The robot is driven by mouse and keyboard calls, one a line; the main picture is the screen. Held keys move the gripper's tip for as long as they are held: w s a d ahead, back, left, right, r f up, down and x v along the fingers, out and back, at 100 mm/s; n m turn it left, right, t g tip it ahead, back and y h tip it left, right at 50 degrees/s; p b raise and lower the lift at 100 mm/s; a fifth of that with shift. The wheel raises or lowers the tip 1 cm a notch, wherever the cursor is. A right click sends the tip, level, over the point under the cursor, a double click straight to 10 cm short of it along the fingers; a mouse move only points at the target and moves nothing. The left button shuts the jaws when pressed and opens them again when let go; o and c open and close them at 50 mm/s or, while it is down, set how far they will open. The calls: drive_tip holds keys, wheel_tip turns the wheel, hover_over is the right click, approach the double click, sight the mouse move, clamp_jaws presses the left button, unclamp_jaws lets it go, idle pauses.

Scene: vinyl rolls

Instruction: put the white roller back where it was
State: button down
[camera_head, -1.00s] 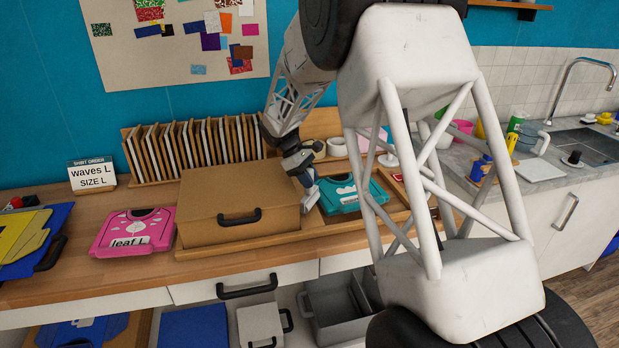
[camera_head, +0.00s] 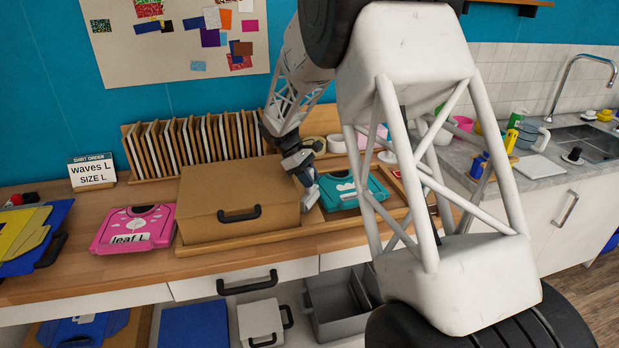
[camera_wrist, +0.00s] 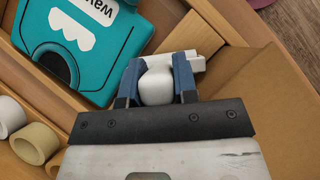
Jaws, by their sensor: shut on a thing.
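My gripper (camera_wrist: 157,84) is shut on the white roller (camera_wrist: 157,86), which sits between the blue fingers in the wrist view. A white bar of the roller shows just beyond the fingertips. The gripper is low, between the brown box and the teal shirt case (camera_wrist: 85,40), above or at the wooden tray; I cannot tell whether the roller touches the tray. In the head view my gripper (camera_head: 309,187) is at the right side of the box, and the roller is hard to make out there.
The brown box (camera_head: 235,200) stands close on the left. The teal case (camera_head: 350,193) lies to the right. White and cream rolls (camera_wrist: 36,143) stand at the left of the wrist view. A pink case (camera_head: 135,228) and slotted frames (camera_head: 195,145) are further off.

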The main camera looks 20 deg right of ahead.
drive_tip(key=c, duration=0.8)
unclamp_jaws()
drive_tip(key=shift+o, duration=0.4)
drive_tip(key=o, duration=0.7)
drive_tip(key=shift+a+r, duration=0.1)
drive_tip(key=shift+a, duration=0.05)
